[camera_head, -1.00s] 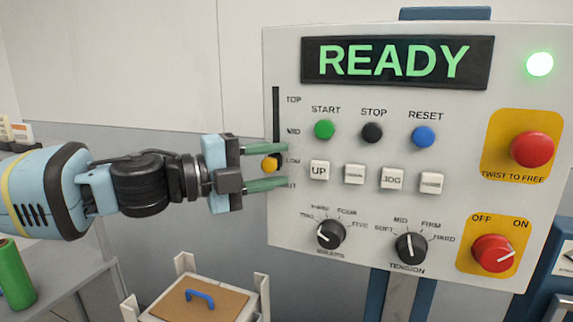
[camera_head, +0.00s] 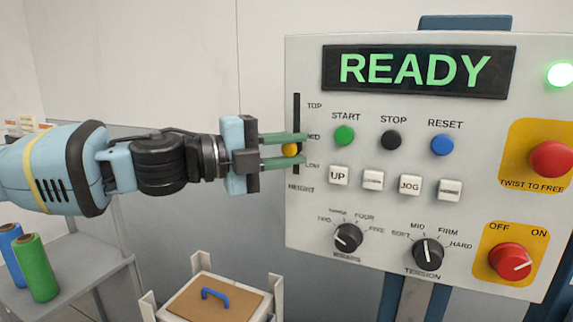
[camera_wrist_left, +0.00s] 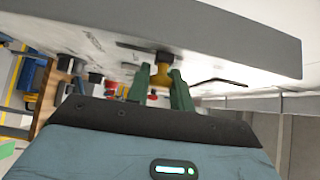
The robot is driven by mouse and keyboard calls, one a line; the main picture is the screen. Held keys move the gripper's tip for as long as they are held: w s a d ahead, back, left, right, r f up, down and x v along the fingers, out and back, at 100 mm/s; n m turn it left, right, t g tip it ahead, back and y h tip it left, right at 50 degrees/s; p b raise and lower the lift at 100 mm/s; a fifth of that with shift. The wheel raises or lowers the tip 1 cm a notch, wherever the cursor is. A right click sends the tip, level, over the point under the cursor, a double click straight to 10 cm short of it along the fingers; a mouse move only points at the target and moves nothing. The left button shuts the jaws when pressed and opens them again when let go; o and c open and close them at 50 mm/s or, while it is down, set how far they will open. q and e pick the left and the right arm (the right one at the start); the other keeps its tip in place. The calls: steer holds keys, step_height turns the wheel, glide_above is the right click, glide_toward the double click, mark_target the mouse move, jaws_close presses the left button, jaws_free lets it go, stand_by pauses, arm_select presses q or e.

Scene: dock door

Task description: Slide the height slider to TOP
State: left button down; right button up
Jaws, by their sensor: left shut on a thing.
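The height slider's yellow knob (camera_head: 290,150) sits in a dark vertical slot (camera_head: 296,108) at the left edge of the control panel (camera_head: 400,215). In the left wrist view the yellow knob (camera_wrist_left: 162,65) shows between the two fingers (camera_wrist_left: 160,88). My right gripper is not in view.
The panel carries a READY display (camera_head: 418,70), START, STOP and RESET buttons, white keys, two dark dials, a red emergency button (camera_head: 551,158) and a red OFF/ON switch (camera_head: 511,261). Spools (camera_head: 37,268) stand at the lower left.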

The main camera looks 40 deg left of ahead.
mark_target(316, 102)
arm_select(q)
step_height(316, 102, up, 7)
steer(key=shift+a+f+p, duration=0.1)
steer(key=shift+f+p, duration=0.05)
steer(key=shift+p, duration=0.45)
steer(key=shift+r, duration=0.3)
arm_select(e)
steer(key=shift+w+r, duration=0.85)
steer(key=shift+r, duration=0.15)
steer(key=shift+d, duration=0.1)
arm_select(q)
steer(key=c, duration=1.3)
jaws_free()
steer(key=shift+w, duration=0.1)
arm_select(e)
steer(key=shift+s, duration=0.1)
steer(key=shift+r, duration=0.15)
